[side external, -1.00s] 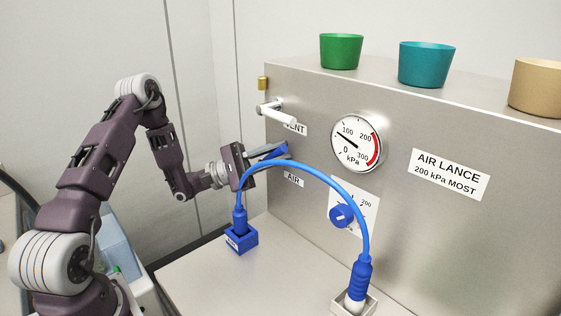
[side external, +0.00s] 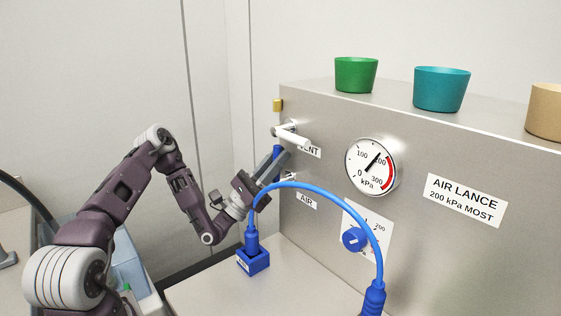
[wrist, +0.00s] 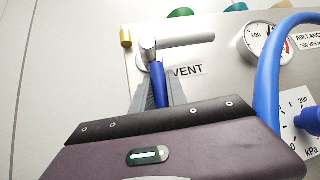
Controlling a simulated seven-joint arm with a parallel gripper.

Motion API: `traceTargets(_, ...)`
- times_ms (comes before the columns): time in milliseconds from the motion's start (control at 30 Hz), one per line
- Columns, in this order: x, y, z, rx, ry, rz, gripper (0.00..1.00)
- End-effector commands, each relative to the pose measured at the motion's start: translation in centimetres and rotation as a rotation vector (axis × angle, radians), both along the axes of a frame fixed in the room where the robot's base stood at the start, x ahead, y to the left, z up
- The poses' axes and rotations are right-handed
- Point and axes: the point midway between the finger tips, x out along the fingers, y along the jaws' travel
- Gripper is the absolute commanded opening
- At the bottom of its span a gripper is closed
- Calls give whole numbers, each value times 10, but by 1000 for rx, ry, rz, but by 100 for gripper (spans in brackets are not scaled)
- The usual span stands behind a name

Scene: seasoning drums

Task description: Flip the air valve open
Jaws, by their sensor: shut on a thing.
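The air valve's blue lever (side external: 277,152) stands roughly upright on the steel panel, above the AIR label (side external: 306,201). My gripper (side external: 277,165) reaches up from the lower left and is shut on this lever. In the wrist view the blue lever (wrist: 158,84) shows between my two grey fingers (wrist: 160,97), its top close below the white vent handle. The lower part of the lever is hidden by my gripper. The pressure gauge (side external: 371,166) has its needle pointing up and right, near 200.
The white vent handle (side external: 292,136) sticks out just above my fingertips. A blue hose (side external: 330,197) arches close to my gripper from a blue holder (side external: 253,261). A blue regulator knob (side external: 354,239) sits lower right. Green (side external: 356,75), teal (side external: 441,89) and tan (side external: 545,112) cups stand on top.

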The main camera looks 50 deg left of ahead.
Motion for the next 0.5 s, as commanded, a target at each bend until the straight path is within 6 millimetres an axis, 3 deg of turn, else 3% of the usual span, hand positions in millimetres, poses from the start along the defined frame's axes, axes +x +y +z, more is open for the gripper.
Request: traceTargets(500,0,6,1,-72,-3,1,0)
